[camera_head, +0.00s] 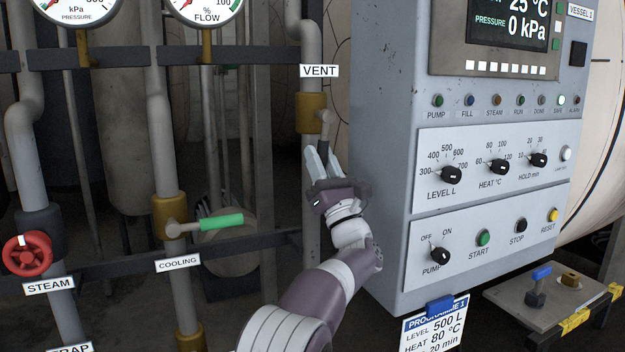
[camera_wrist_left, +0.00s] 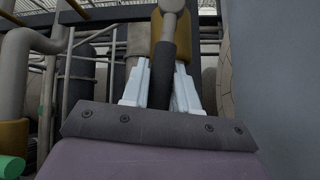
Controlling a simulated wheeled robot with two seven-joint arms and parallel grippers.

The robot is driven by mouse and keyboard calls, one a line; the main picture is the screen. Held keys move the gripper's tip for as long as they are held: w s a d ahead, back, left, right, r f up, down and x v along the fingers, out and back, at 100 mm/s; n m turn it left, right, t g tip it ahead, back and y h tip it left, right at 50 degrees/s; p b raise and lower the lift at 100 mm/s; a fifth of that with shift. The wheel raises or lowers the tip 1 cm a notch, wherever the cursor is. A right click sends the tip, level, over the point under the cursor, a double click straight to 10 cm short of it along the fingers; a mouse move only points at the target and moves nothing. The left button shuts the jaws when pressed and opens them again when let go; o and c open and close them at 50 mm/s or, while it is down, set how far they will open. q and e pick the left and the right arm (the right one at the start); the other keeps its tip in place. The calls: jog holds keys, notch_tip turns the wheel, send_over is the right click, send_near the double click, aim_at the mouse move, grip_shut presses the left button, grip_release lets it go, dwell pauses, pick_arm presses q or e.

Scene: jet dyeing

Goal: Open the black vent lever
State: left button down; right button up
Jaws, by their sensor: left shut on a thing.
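The black vent lever (camera_wrist_left: 163,75) hangs down from the brass valve (camera_head: 311,113) on the grey vertical pipe, below the white VENT label (camera_head: 319,71). It also shows in the head view (camera_head: 323,151), where its lower part is hidden by my gripper. My left gripper (camera_head: 317,160) reaches up from below and is shut on the lever. In the left wrist view the lever stands between the two pale fingers (camera_wrist_left: 160,92), its grey hub at the top. My right gripper is in neither view.
The grey control cabinet (camera_head: 395,180) stands close to the right of the gripper. To the left are the green cooling lever (camera_head: 221,221), the red steam handwheel (camera_head: 27,255) and a dark horizontal rail (camera_head: 250,243). Free space lies between the pipe and the cooling lever.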

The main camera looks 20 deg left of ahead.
pick_arm(q)
jog(key=shift+w+d+f+n+g+y+b, duration=0.15)
jog(key=shift+w+d+n+g+y+b, duration=0.15)
jog(key=shift+n+g, duration=0.4)
jog(key=shift+w+d+f+n+g+y+b, duration=0.15)
jog(key=shift+n+g+y, duration=0.3)
jog(key=shift+n, duration=0.45)
jog(key=shift+r+g, duration=0.1)
jog(key=shift+g, duration=0.25)
jog(key=shift+r, duration=0.1)
jog(key=c, duration=0.9)
grip_release()
jog(key=shift+w, duration=0.15)
jog(key=shift+c, duration=0.2)
jog(key=b+v, duration=0.1)
jog(key=v, duration=1.1)
jog(key=shift+d+f, duration=0.2)
jog(key=shift+f, duration=0.1)
